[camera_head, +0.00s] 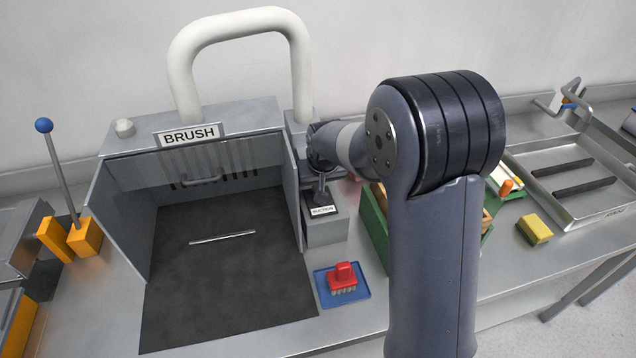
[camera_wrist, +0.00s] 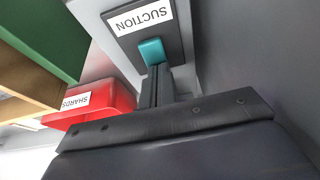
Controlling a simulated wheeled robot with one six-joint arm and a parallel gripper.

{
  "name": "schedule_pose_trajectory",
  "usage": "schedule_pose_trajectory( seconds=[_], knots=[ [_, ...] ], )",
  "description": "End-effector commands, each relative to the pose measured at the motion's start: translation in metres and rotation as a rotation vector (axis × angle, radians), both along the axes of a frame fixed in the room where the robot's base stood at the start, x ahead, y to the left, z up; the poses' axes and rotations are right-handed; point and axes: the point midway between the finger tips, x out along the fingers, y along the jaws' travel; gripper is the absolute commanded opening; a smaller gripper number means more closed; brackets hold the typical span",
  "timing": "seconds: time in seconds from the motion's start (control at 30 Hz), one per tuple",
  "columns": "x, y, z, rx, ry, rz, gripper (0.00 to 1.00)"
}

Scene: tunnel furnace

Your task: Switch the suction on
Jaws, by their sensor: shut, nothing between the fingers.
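The suction control is a dark panel with a white "SUCTION" label on a grey box (camera_head: 326,233), right of the brush hood. In the wrist view the label (camera_wrist: 141,17) is upside down, and a teal switch piece (camera_wrist: 152,49) sits beside it on the dark panel. My gripper (camera_head: 319,190) is shut and empty, pointing down over the panel behind the label. In the wrist view its fingertips (camera_wrist: 154,72) are right at the teal piece and partly cover it. I cannot tell whether they touch it or which way the switch is set.
The brush hood (camera_head: 100,210) stands left, with a thin rod (camera_head: 222,237) on its dark floor. A red brush (camera_head: 343,279) lies on a blue tray (camera_head: 324,297) in front. A red "SHARDS" bin (camera_wrist: 112,97) and green-sided box (camera_head: 373,230) are close by on the right.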

Motion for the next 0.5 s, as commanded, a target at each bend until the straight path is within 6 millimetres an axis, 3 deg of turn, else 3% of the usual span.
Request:
schedule_pose_trajectory(
  seconds=[0.3, 0.5],
  knots=[
    [0.003, 0.001, -0.011, 0.000, -0.001, 0.000, 0.00],
    [0.002, 0.000, -0.007, -0.001, 0.004, 0.000, 0.00]
  ],
)
